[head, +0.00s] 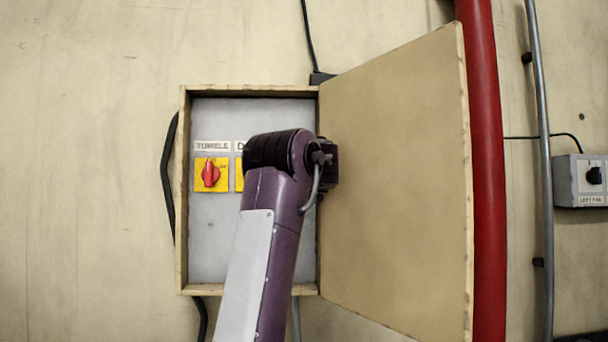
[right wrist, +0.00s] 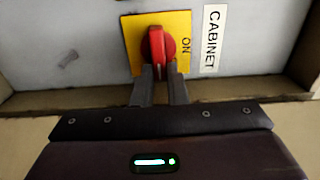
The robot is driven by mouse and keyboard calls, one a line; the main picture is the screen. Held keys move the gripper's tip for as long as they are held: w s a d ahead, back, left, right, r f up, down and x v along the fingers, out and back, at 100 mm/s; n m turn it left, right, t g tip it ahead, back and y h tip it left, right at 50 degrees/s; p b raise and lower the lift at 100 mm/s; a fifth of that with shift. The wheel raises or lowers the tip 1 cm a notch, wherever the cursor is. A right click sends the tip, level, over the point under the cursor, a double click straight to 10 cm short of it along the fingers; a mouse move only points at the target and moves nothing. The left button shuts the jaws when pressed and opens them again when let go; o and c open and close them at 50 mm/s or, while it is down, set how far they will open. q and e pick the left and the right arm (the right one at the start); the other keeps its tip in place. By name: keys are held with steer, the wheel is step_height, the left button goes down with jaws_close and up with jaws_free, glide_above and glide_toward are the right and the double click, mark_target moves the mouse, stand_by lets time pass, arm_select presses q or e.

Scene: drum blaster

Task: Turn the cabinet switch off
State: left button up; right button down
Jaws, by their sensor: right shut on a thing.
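The cabinet switch in the right wrist view is a red rotary knob (right wrist: 157,44) on a yellow plate (right wrist: 134,38), beside a label reading CABINET (right wrist: 214,38). The knob's raised bar stands upright in that picture, with the word ON to its right on the plate. My right gripper (right wrist: 160,75) is shut on the lower end of the bar, one finger on each side. In the head view my right arm covers this switch and the gripper's fingers are hidden. My left gripper is in neither view.
The wooden switch box (head: 184,225) is open, its door (head: 395,190) swung out right. A TUMBLE switch (head: 211,175) sits left of my arm; another yellow plate (head: 239,174) is partly covered. A red pipe (head: 482,180) and a LEFT FAN box (head: 580,181) are farther right.

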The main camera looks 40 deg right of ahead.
steer(key=shift+f, duration=0.1)
stand_by(0.4)
steer(key=c, duration=1.4)
jaws_free()
steer(key=shift+c, duration=0.2)
steer(key=shift+s, duration=0.1)
steer(key=b+v, duration=0.4)
steer(key=v, duration=0.3)
steer(key=shift+s+a, duration=0.25)
steer(key=shift+s, duration=0.1)
steer(key=shift+d, duration=0.1)
